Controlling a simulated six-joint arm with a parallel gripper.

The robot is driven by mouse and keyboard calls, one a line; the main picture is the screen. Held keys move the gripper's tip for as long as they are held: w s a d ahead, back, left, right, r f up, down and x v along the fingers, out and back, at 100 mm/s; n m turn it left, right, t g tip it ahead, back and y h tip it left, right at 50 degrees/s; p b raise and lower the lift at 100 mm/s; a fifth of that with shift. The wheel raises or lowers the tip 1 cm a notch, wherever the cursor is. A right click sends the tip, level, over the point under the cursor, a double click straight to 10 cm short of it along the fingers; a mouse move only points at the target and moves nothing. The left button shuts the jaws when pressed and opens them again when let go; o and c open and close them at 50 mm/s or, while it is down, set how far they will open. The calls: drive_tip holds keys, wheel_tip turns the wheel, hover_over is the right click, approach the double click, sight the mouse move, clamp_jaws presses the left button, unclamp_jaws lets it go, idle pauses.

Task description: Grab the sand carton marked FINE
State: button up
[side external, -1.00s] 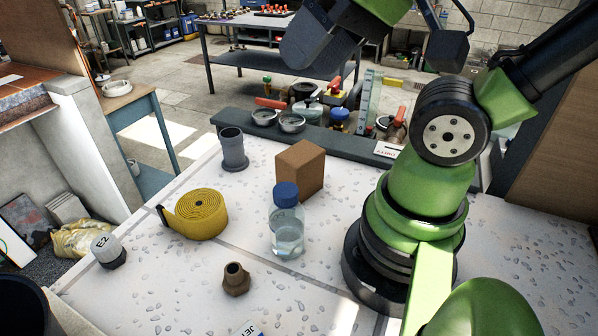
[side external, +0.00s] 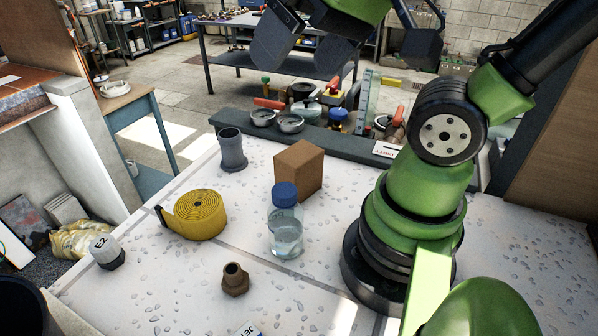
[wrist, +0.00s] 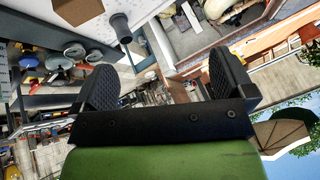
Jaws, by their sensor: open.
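A plain brown carton (side external: 298,170) stands upright on the pale speckled slab, behind a clear bottle. No FINE marking can be read on the faces in view. Part of a brown box, which looks like the same carton, shows at the top left edge of the wrist view (wrist: 78,8). My gripper (side external: 302,56) is high above the far side of the slab, at the top of the side view, well apart from the carton. In the wrist view my gripper (wrist: 163,80) has its two dark ridged fingers spread wide with nothing between them.
The blue-capped bottle (side external: 286,225) stands close in front of the carton. A grey pipe piece (side external: 232,150), yellow tape roll (side external: 198,215), brown fitting (side external: 235,280) and grey-white "EZ" piece (side external: 107,250) stand around. A dark ledge with several gauges and valves (side external: 290,122) runs behind.

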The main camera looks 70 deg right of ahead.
drive_tip(key=w+d+f+g+h, duration=0.2)
drive_tip(key=w+d+f+g, duration=0.1)
drive_tip(key=w+d+f, duration=0.2)
drive_tip(key=g, duration=0.4)
hover_over(298, 153)
wheel_tip(298, 153, down, 11)
drive_tip(key=shift+w, duration=0.1)
wheel_tip(298, 153, down, 4)
drive_tip(key=shift+f, duration=0.1)
drive_tip(key=shift+d+f, duration=0.1)
drive_tip(key=shift+f, duration=2.85)
drive_tip(key=c, duration=1)
drive_tip(key=shift+o, duration=0.2)
